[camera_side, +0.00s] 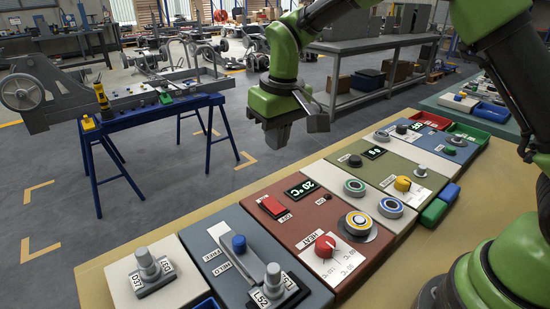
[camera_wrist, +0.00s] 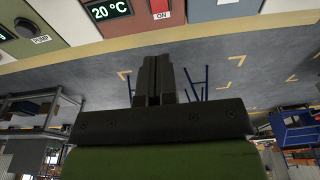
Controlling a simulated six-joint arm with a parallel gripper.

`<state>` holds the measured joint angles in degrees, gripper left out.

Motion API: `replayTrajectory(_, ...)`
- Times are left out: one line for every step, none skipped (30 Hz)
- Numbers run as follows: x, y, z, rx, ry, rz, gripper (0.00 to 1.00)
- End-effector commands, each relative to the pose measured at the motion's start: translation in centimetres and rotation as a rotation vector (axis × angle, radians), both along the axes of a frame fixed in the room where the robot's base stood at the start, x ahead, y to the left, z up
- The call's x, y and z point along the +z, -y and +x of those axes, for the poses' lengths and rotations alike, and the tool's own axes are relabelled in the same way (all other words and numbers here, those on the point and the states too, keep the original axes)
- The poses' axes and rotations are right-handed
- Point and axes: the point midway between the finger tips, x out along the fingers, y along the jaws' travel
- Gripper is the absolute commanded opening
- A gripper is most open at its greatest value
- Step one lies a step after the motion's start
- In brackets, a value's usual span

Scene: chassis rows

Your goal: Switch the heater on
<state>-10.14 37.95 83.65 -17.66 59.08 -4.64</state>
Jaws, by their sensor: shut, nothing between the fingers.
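The heater panel (camera_side: 294,230) is a red-brown block on the bench. It carries a "20 °C" display (camera_side: 303,189), a red switch (camera_side: 272,206), a red knob (camera_side: 325,247) marked HEAT and a yellow-ringed round part (camera_side: 358,223). In the wrist view the display (camera_wrist: 107,10) and the red switch (camera_wrist: 158,5), with an ON label beside it, show at the top edge, partly cut off. My gripper (camera_side: 277,136) is shut and empty, above and beyond the panel's far edge, apart from the switch. Its shut fingers (camera_wrist: 153,72) show in the wrist view.
A green panel (camera_side: 390,172) with an "8 s" display and a yellow knob is right of the heater. A blue-grey panel (camera_side: 235,270) with a lever (camera_side: 250,262) is left. A blue trestle (camera_side: 150,125) stands beyond the bench. Clear floor lies between them.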

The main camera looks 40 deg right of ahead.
Motion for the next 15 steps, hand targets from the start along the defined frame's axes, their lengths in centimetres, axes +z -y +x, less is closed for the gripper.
replayTrajectory(-0.1,-0.1,0.4,-0.001,0.001,0.0,0.0)
replayTrajectory(-0.1,-0.1,0.5,-0.001,0.0,0.0,0.0)
replayTrajectory(-0.1,-0.1,0.6,-0.001,0.0,0.0,0.0)
replayTrajectory(-0.1,-0.1,0.6,-0.001,0.0,0.0,0.0)
replayTrajectory(-0.1,-0.1,0.6,-0.001,0.0,0.0,0.0)
replayTrajectory(-0.1,-0.1,0.5,-0.001,0.0,0.0,0.0)
replayTrajectory(-0.1,-0.1,0.5,-0.001,0.0,0.0,0.0)
replayTrajectory(-0.1,-0.1,0.5,-0.001,0.0,0.0,0.0)
replayTrajectory(-0.1,-0.1,0.5,-0.001,0.0,0.0,0.0)
replayTrajectory(-0.2,-0.1,0.5,-0.001,0.0,0.0,0.0)
replayTrajectory(-0.3,-0.1,0.6,0.0,-0.001,0.0,0.0)
replayTrajectory(-0.5,-0.1,0.6,0.0,-0.002,0.0,0.0)
replayTrajectory(-0.7,-0.1,0.6,0.0,-0.002,0.0,0.0)
replayTrajectory(-1.0,-0.1,0.6,0.0,-0.002,0.0,0.0)
replayTrajectory(-1.4,-0.1,0.7,0.0,-0.004,0.0,0.0)
